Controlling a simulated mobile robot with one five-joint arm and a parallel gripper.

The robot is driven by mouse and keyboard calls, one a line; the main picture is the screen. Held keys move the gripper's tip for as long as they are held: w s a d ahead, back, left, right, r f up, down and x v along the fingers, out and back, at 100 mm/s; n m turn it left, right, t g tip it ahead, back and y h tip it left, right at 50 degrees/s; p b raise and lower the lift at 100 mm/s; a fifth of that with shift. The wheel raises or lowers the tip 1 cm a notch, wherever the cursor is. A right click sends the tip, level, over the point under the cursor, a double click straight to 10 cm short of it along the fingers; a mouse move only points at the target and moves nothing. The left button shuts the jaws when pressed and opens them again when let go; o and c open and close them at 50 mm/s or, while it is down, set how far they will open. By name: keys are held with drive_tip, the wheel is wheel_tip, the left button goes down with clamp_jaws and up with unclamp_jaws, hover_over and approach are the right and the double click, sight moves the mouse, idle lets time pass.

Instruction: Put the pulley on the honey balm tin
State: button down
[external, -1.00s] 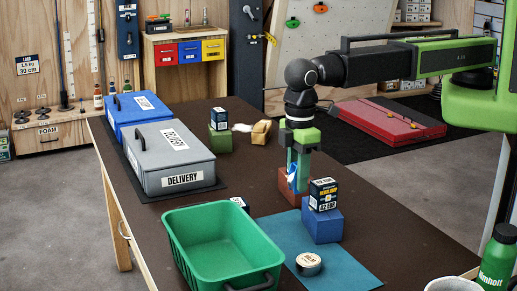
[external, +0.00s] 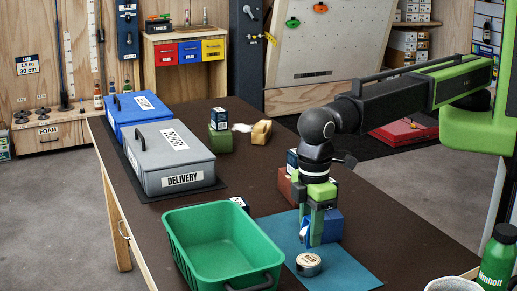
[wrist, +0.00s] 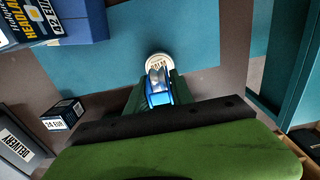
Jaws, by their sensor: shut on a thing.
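My gripper (external: 314,232) is shut on the pulley, above the teal mat. The pulley (external: 306,230) is blue and silver, mostly hidden between the fingers in the external view. In the wrist view the pulley (wrist: 158,88) shows between the green fingers. The honey balm tin (external: 308,264) is a low round tin with a pale, dark-lettered lid on the mat, just below and in front of the gripper. In the wrist view the tin (wrist: 159,59) lies right beyond the pulley, which partly covers it. The pulley appears above the tin, apart from it.
A green crate (external: 182,240) stands left of the mat (external: 352,272). A blue block (external: 333,226) is behind my gripper, with a headlamp box (wrist: 40,18) on it. A grey delivery case (external: 155,160) is at the left. A green bottle (external: 496,262) and a bucket are at the right.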

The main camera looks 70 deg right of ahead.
wheel_tip(320, 180, down, 4)
drive_tip(key=b, duration=0.3)
drive_tip(key=shift+f+b, duration=0.15)
drive_tip(key=shift+b, duration=0.15)
drive_tip(key=shift+r, duration=0.3)
drive_tip(key=shift+f, duration=0.25)
drive_tip(key=c, duration=1.1)
unclamp_jaws()
drive_tip(key=shift+r, duration=0.1)
wheel_tip(320, 180, up, 12)
drive_tip(key=p, duration=1.2)
drive_tip(key=shift+r+p, duration=0.25)
drive_tip(key=shift+p, duration=0.1)
drive_tip(key=shift+f, duration=0.1)
